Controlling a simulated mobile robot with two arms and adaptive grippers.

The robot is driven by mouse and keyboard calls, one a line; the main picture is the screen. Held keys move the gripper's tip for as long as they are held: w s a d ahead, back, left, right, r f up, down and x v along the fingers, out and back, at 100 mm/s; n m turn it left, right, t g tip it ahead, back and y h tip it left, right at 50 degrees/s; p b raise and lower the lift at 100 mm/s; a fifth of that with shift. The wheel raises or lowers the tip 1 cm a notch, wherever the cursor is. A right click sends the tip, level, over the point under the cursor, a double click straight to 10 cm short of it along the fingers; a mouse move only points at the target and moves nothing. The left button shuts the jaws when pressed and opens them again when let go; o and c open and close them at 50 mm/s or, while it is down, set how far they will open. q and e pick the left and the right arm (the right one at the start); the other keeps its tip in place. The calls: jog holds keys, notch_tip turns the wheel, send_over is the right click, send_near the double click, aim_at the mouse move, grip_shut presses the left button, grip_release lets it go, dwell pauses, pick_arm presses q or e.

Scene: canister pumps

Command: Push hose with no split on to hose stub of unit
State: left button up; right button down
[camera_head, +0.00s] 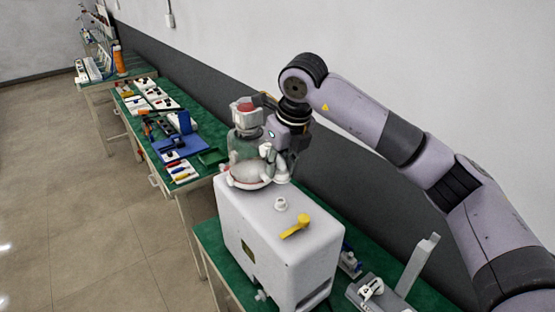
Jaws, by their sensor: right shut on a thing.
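The unit is a white box (285,240) with a yellow lever (295,226) on its top. A small round white fitting (281,204) stands on the top behind the lever; I cannot tell whether it is the hose stub. A greenish clear canister (243,148) with a reddish top part stands at the unit's back end. My right gripper (267,153) is over that end, close to the canister, shut on a small pale part. That part is too small and partly hidden to tell whether it is the hose. No split can be made out. My left gripper is out of view.
A green bench (213,240) carries the unit. Grey fixtures and an upright pale plate (417,264) stand to its right. A second green bench behind holds a blue tray (176,147), small tools and white boxes. A wall runs along the right; the floor at left is clear.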

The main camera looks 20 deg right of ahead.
aim_at(279, 199)
jog(key=shift+s, duration=0.15)
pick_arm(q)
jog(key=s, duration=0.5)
pick_arm(e)
jog(key=shift+f, duration=0.1)
jog(key=shift+w+f+b, duration=0.1)
jog(key=shift+w+b, duration=0.2)
jog(key=shift+w, duration=0.05)
jog(key=shift+s+f+b, duration=0.1)
jog(key=shift+f+b, duration=0.7)
jog(key=shift+f, duration=0.15)
notch_tip(279, 199, down, 3)
jog(key=b, duration=0.2)
jog(key=shift+f+b, duration=0.15)
jog(key=shift+b, duration=0.2)
jog(key=shift+f+b, duration=0.45)
pick_arm(q)
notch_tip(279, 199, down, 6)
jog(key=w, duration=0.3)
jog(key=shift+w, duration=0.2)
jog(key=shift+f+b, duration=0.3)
jog(key=shift+b, duration=0.05)
